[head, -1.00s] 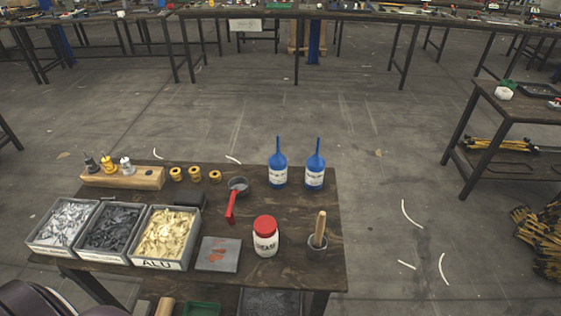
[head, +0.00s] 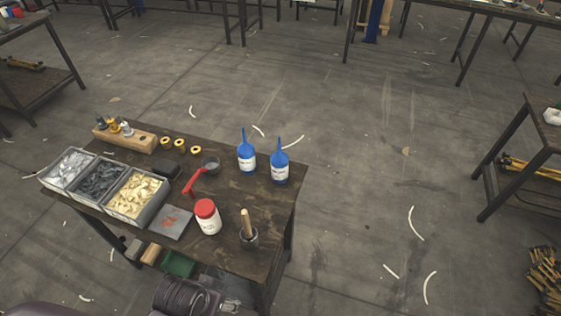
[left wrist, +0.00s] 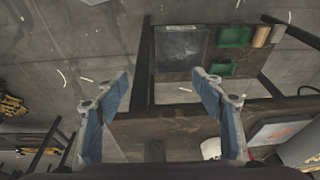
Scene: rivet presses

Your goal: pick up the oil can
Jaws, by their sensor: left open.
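Two blue bottles with long pointed spouts and white labels, which look like the oil cans, stand upright at the tabletop's right back. One is the left blue bottle (head: 247,158), the other the right blue bottle (head: 280,167). They stand close together, apart from each other. My left gripper (left wrist: 161,82) is open and empty in the left wrist view, its blue-padded fingers spread. It is near the table's edge, with no blue bottle visible between or near the fingers. My right gripper is not in view.
A lower shelf holds a green tray (head: 178,263). Open floor lies right of the table.

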